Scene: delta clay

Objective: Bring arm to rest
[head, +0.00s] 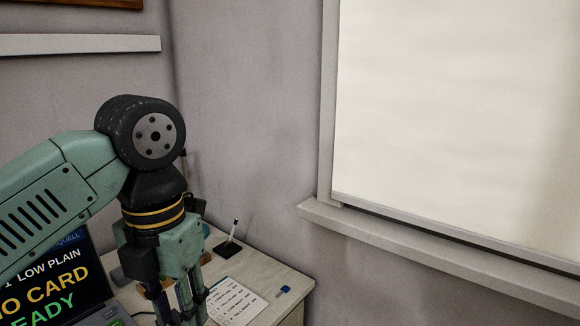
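My arm comes in from the left edge and bends down at a dark round joint. My gripper (178,308) hangs downward over the desk (262,265) at the bottom of the head view. Its fingers reach the bottom edge of the picture, so their tips are not clearly shown. I cannot tell whether it is open or shut, or whether anything is between the fingers.
A screen (45,285) with large lettering stands at lower left, partly behind my arm. A printed sheet (235,303), a small blue object (285,289) and a pen in a dark holder (228,248) are on the desk. The window sill (450,257) juts out at right.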

